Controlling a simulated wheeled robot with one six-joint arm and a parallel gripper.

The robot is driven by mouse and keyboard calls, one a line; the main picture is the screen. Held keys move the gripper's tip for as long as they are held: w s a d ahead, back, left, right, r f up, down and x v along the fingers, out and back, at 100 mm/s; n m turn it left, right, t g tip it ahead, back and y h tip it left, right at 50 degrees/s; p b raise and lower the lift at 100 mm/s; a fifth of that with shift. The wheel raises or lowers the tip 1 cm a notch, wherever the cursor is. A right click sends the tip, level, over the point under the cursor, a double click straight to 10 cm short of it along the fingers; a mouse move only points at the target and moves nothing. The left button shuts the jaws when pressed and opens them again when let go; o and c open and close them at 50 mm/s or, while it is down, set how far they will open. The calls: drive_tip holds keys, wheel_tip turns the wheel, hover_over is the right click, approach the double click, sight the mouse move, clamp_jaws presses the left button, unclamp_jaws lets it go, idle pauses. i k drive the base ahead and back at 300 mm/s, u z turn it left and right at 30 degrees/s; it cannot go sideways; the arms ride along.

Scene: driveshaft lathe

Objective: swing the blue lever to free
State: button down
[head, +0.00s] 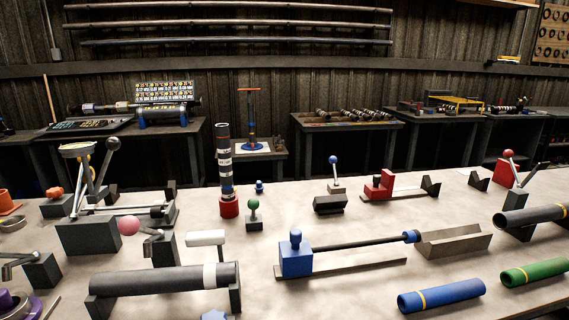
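A blue block with a blue knob (295,257) stands nearer, at the left end of a dark rod. My gripper is not in this view, so its place relative to the lever does not show.
The pale bench (370,285) is crowded. A green-knobbed piece (254,213) and a banded dark column in a red base (229,208) stand left of the lever. A red fixture (381,186) stands to its right. Blue (441,295) and green (535,272) tubes lie at front right.

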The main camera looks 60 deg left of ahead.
sight(333, 159)
drive_tip(key=u, duration=1.75)
